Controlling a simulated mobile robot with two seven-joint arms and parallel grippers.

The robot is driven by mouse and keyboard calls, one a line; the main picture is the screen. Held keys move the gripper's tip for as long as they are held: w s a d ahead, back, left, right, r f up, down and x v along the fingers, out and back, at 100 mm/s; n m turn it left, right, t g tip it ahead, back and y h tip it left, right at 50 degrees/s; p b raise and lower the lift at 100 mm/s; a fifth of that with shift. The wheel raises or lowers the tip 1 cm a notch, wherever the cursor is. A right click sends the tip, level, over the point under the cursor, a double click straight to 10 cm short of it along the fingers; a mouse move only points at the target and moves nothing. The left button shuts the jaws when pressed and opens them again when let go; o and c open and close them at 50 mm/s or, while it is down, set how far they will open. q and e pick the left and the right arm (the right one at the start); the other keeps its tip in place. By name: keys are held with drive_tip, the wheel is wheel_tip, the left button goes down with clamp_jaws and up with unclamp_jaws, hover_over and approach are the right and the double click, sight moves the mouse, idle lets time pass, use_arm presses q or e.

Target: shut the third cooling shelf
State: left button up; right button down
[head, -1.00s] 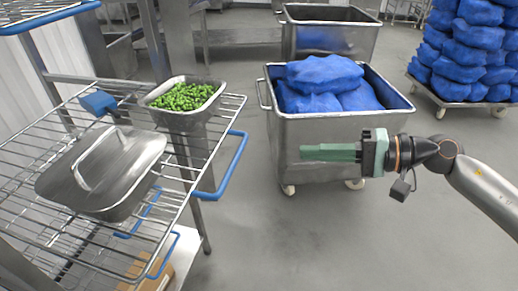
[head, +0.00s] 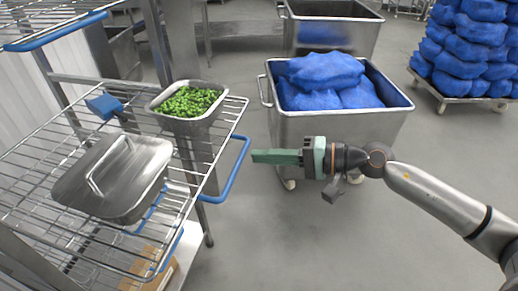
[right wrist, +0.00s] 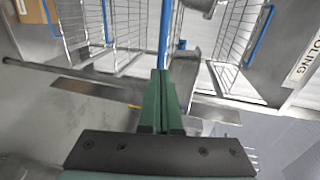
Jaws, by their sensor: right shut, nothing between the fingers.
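A wire shelf (head: 208,178) with a blue handle (head: 236,168) juts out of the rack on the left in the head view. I cannot tell from its number whether it is the third cooling shelf. In the right wrist view the shut fingers (right wrist: 161,72) point at a blue bar (right wrist: 165,35). My left gripper is not in view.
A blue brush-like item (head: 103,105) lies at the shelf's back. An upper shelf (head: 50,22) and a lower box (head: 150,275) are on the rack. A steel bin (head: 330,140) of blue sacks stands behind my right arm. The floor in front is clear.

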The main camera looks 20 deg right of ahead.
drive_tip(key=shift+w+a+f, duration=0.15)
drive_tip(key=shift+w+a, duration=0.25)
drive_tip(key=shift+a, duration=0.2)
drive_tip(key=shift+a, duration=0.1)
